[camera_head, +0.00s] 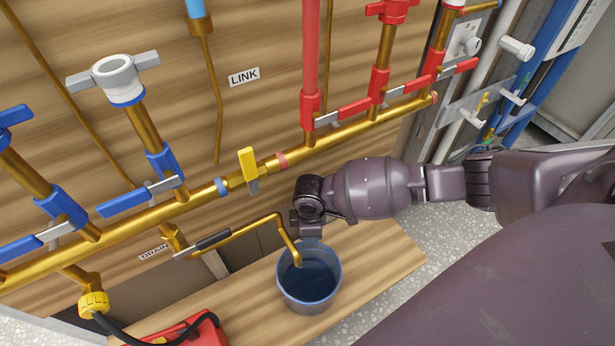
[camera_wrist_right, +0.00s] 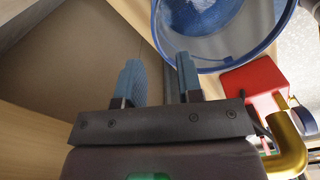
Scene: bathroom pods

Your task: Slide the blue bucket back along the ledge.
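The blue bucket (camera_head: 309,284) stands upright on the wooden ledge (camera_head: 385,264), under the bent end of a brass drain pipe (camera_head: 270,222). Its inside looks dark blue. My right gripper (camera_head: 311,243) is at the bucket's far rim, on the wall side, pointing down. In the right wrist view, the two blue-padded fingers (camera_wrist_right: 158,82) are apart with an empty gap between them. The bucket (camera_wrist_right: 215,66) is at the upper right there, its rim close to the right finger; I cannot tell whether they touch. My left gripper is out of view.
A red box (camera_head: 190,332) with a black hose stands on the ledge left of the bucket; a red block also shows in the right wrist view (camera_wrist_right: 255,80). A brass manifold (camera_head: 330,138) with red, blue and yellow valve handles runs above. The ledge is bare right of the bucket.

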